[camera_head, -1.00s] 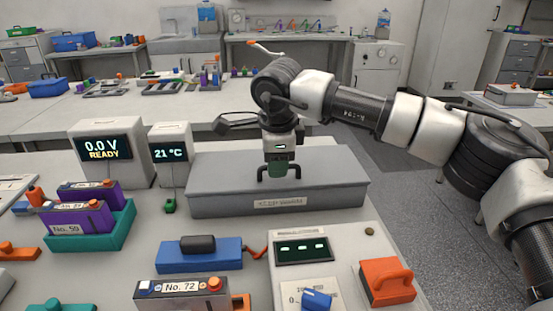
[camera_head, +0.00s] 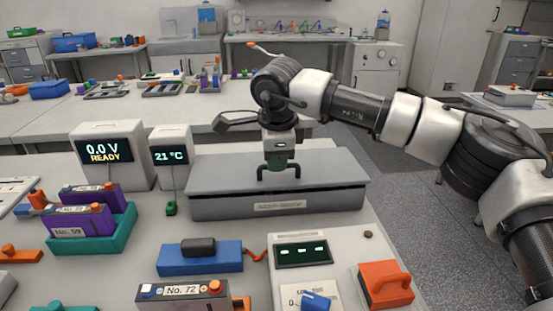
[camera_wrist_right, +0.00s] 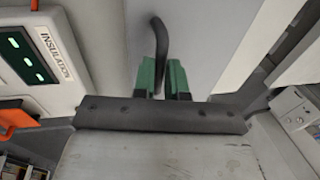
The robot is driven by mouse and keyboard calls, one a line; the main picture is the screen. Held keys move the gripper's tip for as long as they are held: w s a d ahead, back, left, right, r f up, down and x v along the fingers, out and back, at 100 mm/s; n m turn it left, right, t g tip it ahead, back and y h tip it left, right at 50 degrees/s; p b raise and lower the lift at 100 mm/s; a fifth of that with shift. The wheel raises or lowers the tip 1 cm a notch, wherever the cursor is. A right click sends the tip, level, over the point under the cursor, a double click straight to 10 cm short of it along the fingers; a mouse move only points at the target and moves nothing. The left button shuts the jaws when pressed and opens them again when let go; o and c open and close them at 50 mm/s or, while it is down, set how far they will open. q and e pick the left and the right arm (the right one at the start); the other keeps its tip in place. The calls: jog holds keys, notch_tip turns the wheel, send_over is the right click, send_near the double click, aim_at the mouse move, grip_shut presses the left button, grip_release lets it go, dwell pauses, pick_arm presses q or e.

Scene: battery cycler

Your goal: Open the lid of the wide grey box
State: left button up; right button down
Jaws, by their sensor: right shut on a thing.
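The wide grey box (camera_head: 225,207) stands on the bench in the head view, with a label on its front. Its lid (camera_head: 225,172) is slightly raised at the front, with a dark gap under its front edge. My right gripper (camera_head: 279,165) is over the lid and shut on its dark handle (camera_head: 262,175). In the right wrist view, the green fingers of my right gripper (camera_wrist_right: 162,82) close around the dark handle (camera_wrist_right: 158,35); part of the handle is hidden between them. My left gripper is not in view.
A voltage display (camera_head: 103,150) and a temperature display (camera_head: 170,147) stand left of the box. A blue block (camera_head: 200,257), a control panel (camera_head: 302,252) and an orange handled block (camera_head: 385,285) are in front. Purple cells sit in a teal tray (camera_head: 95,240) at left.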

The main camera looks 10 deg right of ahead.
jog(key=shift+w+r+p, duration=0.2)
jog(key=shift+r+p, duration=0.1)
jog(key=shift+r, duration=0.2)
jog(key=shift+w+r+p, duration=0.15)
jog(key=shift+r+p, duration=0.15)
jog(key=shift+r, duration=0.15)
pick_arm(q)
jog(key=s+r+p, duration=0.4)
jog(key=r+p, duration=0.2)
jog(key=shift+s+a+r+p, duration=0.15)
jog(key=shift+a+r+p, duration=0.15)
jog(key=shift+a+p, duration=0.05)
pick_arm(e)
jog(key=w+r, duration=0.4)
jog(key=shift+w, duration=0.3)
jog(key=shift+d, duration=0.1)
